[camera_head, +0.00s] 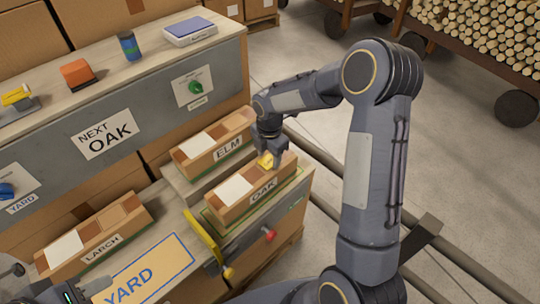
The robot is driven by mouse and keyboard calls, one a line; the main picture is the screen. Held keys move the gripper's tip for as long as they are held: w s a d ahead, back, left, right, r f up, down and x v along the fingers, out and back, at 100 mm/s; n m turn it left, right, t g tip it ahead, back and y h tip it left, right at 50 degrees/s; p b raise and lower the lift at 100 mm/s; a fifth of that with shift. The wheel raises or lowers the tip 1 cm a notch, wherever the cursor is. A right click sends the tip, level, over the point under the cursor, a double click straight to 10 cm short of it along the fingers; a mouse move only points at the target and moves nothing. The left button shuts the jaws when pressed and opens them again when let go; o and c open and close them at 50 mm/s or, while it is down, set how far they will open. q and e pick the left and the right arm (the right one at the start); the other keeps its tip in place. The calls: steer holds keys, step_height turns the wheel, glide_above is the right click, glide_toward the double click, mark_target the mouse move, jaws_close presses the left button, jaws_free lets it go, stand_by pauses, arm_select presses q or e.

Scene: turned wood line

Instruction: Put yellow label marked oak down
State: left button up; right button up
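The box marked OAK (236,206) sits on a green-edged pad on the lower bench. My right gripper (268,163) points down over the far part of this box, with its fingers around a small yellow label (265,160). The label is at the box's top; whether it touches the box is hard to tell, and any writing on it is unreadable. A dark part of my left gripper (68,293) shows at the bottom left corner, mostly cut off, so its fingers cannot be made out.
A box marked ELM (200,160) stands just behind the OAK box, and a LARCH box (84,252) is at left. A YARD panel (145,278) lies in front. A red-knobbed lever (270,235) is near the bench edge. The NEXT OAK sign (104,133) is behind.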

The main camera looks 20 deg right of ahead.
mark_target(270, 161)
steer(key=shift+o, duration=0.4)
steer(key=shift+s+d+f, duration=0.1)
steer(key=shift+s+f, duration=0.15)
steer(key=shift+f, duration=0.25)
steer(key=shift+s+f, duration=0.25)
steer(key=shift+f, duration=0.2)
steer(key=shift+r, duration=0.2)
step_height(270, 161, up, 13)
steer(key=p, duration=0.3)
steer(key=s+r+m+t+y, duration=0.2)
steer(key=s+r+m, duration=0.6)
steer(key=s+m, duration=0.3)
steer(key=s+a+f+m+t+y, duration=0.1)
steer(key=s+a+m+t, duration=0.2)
steer(key=s+m, duration=0.9)
steer(key=s, duration=0.2)
steer(key=shift+s+a+m+y, duration=0.2)
steer(key=shift+s+m+y, duration=0.1)
steer(key=shift+y, duration=0.1)
